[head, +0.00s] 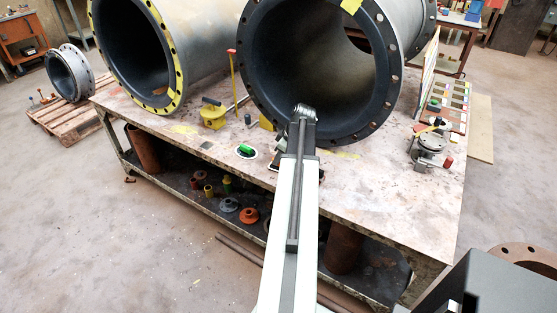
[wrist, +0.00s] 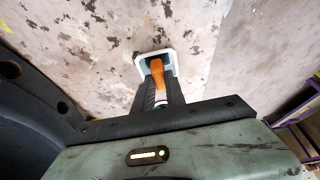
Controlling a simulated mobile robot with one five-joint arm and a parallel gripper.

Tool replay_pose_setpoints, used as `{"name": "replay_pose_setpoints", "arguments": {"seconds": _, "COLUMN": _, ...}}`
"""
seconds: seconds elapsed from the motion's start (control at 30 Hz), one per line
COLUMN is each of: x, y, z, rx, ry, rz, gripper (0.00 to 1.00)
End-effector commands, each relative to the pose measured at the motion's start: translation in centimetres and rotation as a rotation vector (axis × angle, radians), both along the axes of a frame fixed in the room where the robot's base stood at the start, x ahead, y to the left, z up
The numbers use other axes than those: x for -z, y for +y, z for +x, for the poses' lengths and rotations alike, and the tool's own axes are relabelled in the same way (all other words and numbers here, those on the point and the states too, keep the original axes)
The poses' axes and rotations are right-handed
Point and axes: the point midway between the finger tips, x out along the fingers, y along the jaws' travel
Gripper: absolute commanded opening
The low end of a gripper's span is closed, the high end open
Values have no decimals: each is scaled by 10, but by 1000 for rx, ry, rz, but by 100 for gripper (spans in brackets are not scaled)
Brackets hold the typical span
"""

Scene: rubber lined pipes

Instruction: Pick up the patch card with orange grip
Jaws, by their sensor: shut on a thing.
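The patch card (wrist: 141,67) shows in the wrist view as a pale card with a dark inner area. Its orange grip (wrist: 157,70) stands up between the dark fingers of my gripper (wrist: 158,86), which is shut on it. The card is just beyond the fingertips, over the stained table surface; I cannot tell whether it touches the table. In the head view my arm covers most of this spot, and the orange grip is hidden there.
Two large lined pipes (head: 262,80) (head: 135,50) stand behind. A yellow block (head: 213,116) and a metal valve-like fitting (head: 431,143) stand on the table. The front right tabletop is clear.

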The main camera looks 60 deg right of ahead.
Motion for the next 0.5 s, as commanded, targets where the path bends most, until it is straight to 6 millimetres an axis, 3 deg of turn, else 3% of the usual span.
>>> {"name": "replay_pose_setpoints", "arguments": {"seconds": 0.23, "x": -37, "y": 0, "z": 0, "rx": 0, "ry": 0, "rz": 1, "gripper": 0}}
{"name": "replay_pose_setpoints", "arguments": {"seconds": 0.5, "x": -36, "y": -33, "z": -57, "rx": 5, "ry": 0, "rz": 2, "gripper": 0}}
